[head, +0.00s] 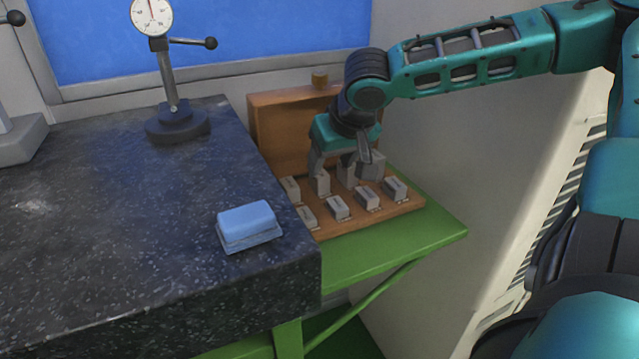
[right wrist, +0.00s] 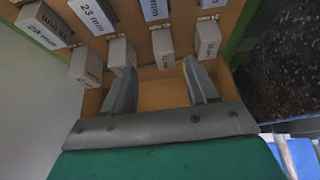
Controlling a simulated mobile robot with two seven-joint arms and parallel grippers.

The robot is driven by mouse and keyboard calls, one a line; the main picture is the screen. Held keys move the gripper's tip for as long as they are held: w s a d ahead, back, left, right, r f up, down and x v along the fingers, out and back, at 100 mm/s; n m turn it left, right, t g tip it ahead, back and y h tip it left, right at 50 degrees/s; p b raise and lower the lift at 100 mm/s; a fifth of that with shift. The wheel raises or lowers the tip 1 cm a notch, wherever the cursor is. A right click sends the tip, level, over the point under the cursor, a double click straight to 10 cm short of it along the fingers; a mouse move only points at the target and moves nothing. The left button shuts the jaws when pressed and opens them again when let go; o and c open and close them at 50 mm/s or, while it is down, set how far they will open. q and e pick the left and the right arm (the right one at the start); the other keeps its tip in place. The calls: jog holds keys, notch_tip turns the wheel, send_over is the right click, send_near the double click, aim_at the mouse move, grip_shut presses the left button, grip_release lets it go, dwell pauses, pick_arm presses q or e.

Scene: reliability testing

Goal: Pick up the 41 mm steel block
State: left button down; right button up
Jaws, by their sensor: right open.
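My right gripper (head: 342,168) is over the back row of steel blocks in an open wooden case. It is open, and its two fingers also show apart in the right wrist view (right wrist: 160,68). A grey block (head: 346,172) in the back row appears between the fingers in the head view; in the right wrist view a block (right wrist: 163,46) lies just beyond the fingertip gap. I cannot tell if the fingers touch any block. Labels reading 28 mm (right wrist: 40,28) and 23 mm (right wrist: 92,16) show on far-row blocks. My left gripper is out of view.
The wooden case (head: 408,207) holds two rows of blocks, on a green stand (head: 440,232). A dark granite slab (head: 110,220) stands close on the left, bearing a blue-topped block (head: 246,222) and a dial gauge stand (head: 176,122). The case lid (head: 275,130) rises behind.

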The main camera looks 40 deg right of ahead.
aim_at(321, 173)
jog(key=shift+w+a+b+x, duration=0.15)
jog(key=shift+b+x, duration=0.1)
jog(key=shift+x, duration=1.1)
jog(key=shift+w+a+b+x, duration=0.15)
jog(key=shift+b+x, duration=0.1)
jog(key=shift+x, duration=1.15)
jog(key=shift+d+r, duration=0.1)
jog(key=shift+r, duration=0.05)
jog(key=shift+s, duration=0.1)
grip_shut()
